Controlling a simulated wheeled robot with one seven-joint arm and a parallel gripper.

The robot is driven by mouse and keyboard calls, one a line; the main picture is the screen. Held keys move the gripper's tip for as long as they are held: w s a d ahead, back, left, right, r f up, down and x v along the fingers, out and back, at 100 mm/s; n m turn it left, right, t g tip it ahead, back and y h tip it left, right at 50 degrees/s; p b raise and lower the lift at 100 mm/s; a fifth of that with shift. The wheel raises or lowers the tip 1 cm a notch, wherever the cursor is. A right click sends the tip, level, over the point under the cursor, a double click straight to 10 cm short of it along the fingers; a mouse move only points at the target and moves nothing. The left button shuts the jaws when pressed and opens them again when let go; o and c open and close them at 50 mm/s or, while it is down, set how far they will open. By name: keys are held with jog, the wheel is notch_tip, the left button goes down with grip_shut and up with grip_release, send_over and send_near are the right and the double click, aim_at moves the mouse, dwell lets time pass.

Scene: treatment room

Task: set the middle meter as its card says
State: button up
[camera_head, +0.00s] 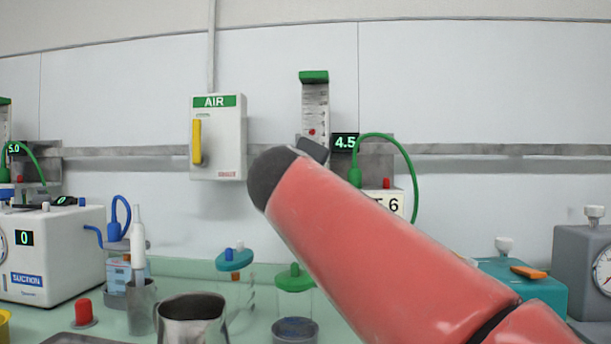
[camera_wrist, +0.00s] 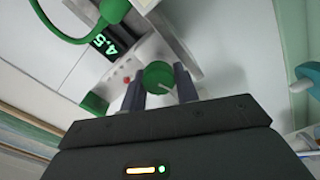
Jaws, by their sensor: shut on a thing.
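The middle meter (camera_head: 315,108) is on the wall rail, with a green cap, a clear scaled tube and a red float low in it. Its display (camera_head: 345,142) reads 4.5; it also shows in the wrist view (camera_wrist: 105,40). Its white card (camera_head: 393,203) is partly hidden by my arm; a "T" and a "6" show. In the wrist view, my gripper (camera_wrist: 160,80) has its two dark fingers on either side of the green knob (camera_wrist: 157,74), shut on it. The knob has a pale pointer line.
A green hose (camera_head: 400,155) loops right of the display. An AIR box (camera_head: 218,140) with a yellow lever is to the left. Another meter (camera_head: 6,125) reading 5.0 is far left. Jars, a metal jug (camera_head: 192,322) and a suction unit (camera_head: 62,250) stand on the counter below.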

jog(key=shift+w+d+f, duration=0.15)
jog(key=shift+f, duration=0.25)
dwell(0.3)
jog(key=o, duration=0.9)
jog(key=shift+o, duration=0.2)
jog(key=shift+r, duration=0.2)
jog(key=shift+s+a+f+b, duration=0.15)
jog(key=shift+s+a+b, duration=0.1)
jog(key=shift+s+b, duration=0.3)
jog(key=shift+c, duration=0.2)
jog(key=shift+o, duration=0.2)
jog(key=shift+s+d+f+h, duration=0.1)
jog(key=shift+s+h, duration=0.2)
jog(key=r+b+v, duration=0.1)
jog(key=v, duration=0.6)
jog(key=shift+s, duration=0.35)
jog(key=shift+d, duration=0.1)
